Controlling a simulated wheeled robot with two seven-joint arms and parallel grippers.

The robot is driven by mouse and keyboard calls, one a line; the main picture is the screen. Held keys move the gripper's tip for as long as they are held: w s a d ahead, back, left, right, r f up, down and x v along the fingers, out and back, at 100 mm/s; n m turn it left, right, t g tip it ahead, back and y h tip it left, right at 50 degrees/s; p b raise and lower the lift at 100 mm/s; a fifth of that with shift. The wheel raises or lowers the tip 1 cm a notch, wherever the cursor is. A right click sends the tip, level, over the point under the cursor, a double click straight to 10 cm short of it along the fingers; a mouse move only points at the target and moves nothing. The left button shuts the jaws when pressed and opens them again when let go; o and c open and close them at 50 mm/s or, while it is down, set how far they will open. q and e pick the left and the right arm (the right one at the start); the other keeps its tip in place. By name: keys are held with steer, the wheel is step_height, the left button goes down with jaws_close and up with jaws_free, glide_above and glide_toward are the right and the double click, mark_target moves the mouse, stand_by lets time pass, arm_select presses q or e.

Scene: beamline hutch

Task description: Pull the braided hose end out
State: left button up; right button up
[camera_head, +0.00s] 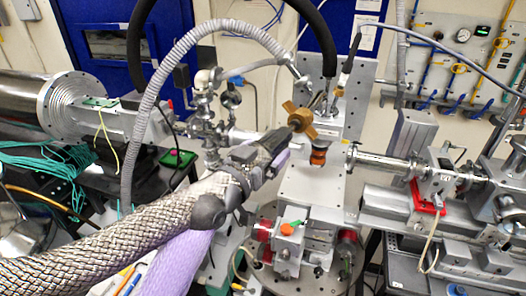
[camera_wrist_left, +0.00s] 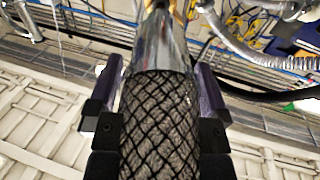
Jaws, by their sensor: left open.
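The braided hose (camera_wrist_left: 158,125), grey with a black mesh, runs up the middle of the left wrist view into a smooth shiny metal end (camera_wrist_left: 160,42). My left gripper (camera_wrist_left: 155,95) is open, with one dark purple finger on each side of the hose; small gaps seem to show between fingers and hose. In the head view my left gripper (camera_head: 265,155) is close to the brass winged fitting (camera_head: 298,119), and it hides much of the hose end. A thick braided length (camera_head: 120,240) comes in from the lower left; I cannot tell whether it is hose or arm cover.
A metal block assembly (camera_head: 312,188) stands right of the gripper, with an orange-and-dark knob (camera_head: 318,155). Pipe fittings (camera_head: 210,110) crowd the left side. A grey corrugated hose (camera_head: 150,75) and black hoses arch overhead. A beam pipe (camera_head: 395,165) lies at right.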

arm_select(q)
steer(key=b+v, duration=0.2)
steer(key=v, duration=0.8)
arm_select(e)
step_height(320, 180, down, 2)
steer(key=shift+f, duration=0.1)
